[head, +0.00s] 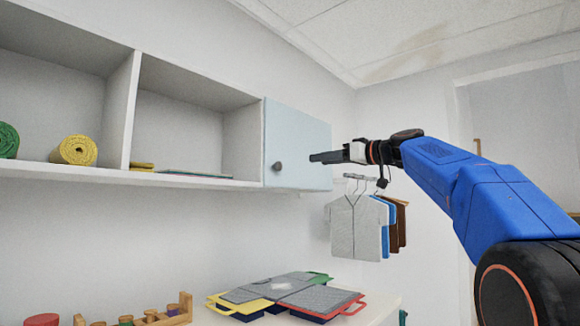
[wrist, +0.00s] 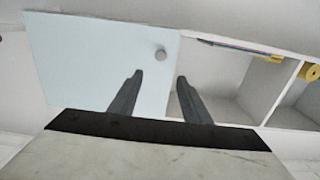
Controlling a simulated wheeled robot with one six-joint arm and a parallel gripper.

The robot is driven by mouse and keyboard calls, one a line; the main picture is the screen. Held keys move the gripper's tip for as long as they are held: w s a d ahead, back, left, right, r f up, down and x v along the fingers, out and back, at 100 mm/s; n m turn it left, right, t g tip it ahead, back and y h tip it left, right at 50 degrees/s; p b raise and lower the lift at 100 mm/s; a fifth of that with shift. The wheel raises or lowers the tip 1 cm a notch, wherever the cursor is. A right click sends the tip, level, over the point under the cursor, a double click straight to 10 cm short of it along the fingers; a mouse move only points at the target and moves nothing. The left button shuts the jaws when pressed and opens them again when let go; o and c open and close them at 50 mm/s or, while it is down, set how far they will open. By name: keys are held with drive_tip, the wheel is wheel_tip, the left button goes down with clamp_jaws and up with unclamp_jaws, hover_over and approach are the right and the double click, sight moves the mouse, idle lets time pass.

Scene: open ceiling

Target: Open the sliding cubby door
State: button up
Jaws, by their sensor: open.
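The cubby door (head: 298,140) is a pale blue panel at the right end of the white wall cubby in the head view. It covers the rightmost part, and the compartments to its left stand open. A round grey knob (head: 278,167) sits near its lower left edge. In the wrist view the door (wrist: 95,60) fills the left, with the knob (wrist: 160,54) beyond the fingertips. My gripper (head: 318,158) is in front of the door's right part, to the right of the knob. In the wrist view my gripper (wrist: 160,78) is open and empty, its fingers apart and not around the knob.
Rolled mats, one yellow (head: 73,150) and one green (head: 8,140), lie in the left compartment. Flat items (head: 185,173) lie in the middle one. Shirts on hangers (head: 357,226) hang below right of the door. A low surface below holds coloured boards (head: 285,293) and wooden toys (head: 150,316).

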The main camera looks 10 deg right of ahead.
sight(280, 165)
drive_tip(key=x, duration=1.6)
drive_tip(key=shift+w+a+f, duration=0.1)
drive_tip(key=shift+a, duration=0.05)
drive_tip(key=shift+c, duration=0.4)
clamp_jaws()
